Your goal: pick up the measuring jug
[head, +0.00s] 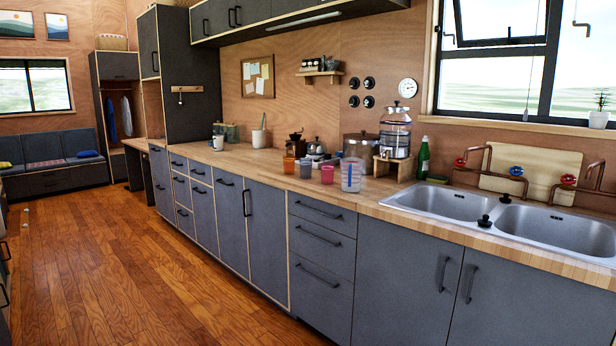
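The measuring jug (351,175) looks like a clear, upright container with coloured markings on its side. It stands near the front edge of the wooden counter (240,162), left of the sink, in the head view. Its handle is hard to make out at this size. Neither of my grippers shows in this view.
Close left of the jug stand a pink cup (327,174) and a grey-blue cup (305,168). An orange jar (288,164) is farther left. Behind are a large pot (360,147) and a glass dispenser (396,135) on a wooden stand.

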